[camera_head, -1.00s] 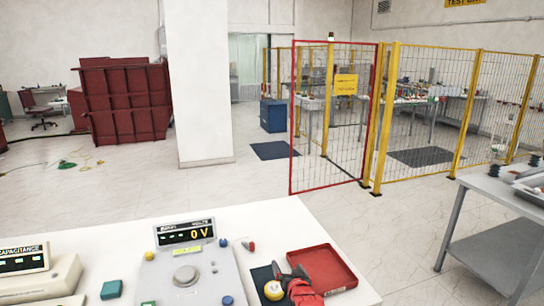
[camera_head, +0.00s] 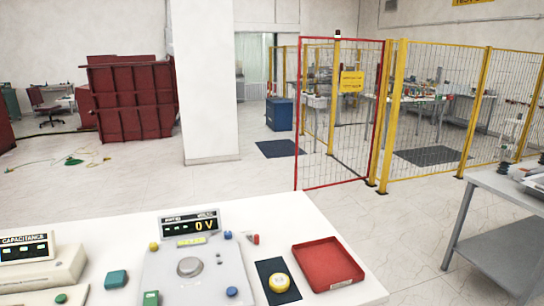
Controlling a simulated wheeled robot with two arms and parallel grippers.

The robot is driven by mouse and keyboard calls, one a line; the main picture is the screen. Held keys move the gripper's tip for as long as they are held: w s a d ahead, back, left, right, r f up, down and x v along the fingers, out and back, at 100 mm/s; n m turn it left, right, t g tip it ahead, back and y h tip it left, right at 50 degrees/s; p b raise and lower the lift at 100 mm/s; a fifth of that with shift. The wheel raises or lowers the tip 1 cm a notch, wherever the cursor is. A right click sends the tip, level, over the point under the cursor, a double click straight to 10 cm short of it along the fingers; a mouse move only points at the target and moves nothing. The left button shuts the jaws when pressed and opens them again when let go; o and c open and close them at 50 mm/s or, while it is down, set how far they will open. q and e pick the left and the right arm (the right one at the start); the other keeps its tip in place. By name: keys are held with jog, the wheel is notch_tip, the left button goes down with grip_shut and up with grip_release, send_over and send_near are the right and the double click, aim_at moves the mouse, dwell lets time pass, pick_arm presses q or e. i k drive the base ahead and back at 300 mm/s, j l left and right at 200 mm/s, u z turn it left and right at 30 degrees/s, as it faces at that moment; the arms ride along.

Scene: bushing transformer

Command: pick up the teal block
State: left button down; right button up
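The teal block (camera_head: 116,279) lies on the white tabletop in the lower left. It is between the capacitance meter and the grey control panel, apart from both. Its top and front show clearly, and nothing covers it. Neither of my grippers is in view.
The capacitance meter (camera_head: 38,264) is left of the block, and the grey panel (camera_head: 150,270) with its 0 V display (camera_head: 191,224) is right. A yellow round thing (camera_head: 279,283) sits on a dark mat beside an empty red tray (camera_head: 327,265). White tabletop (camera_head: 110,240) behind the block is clear.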

aim_at(116, 280)
jog(key=u, duration=1.3)
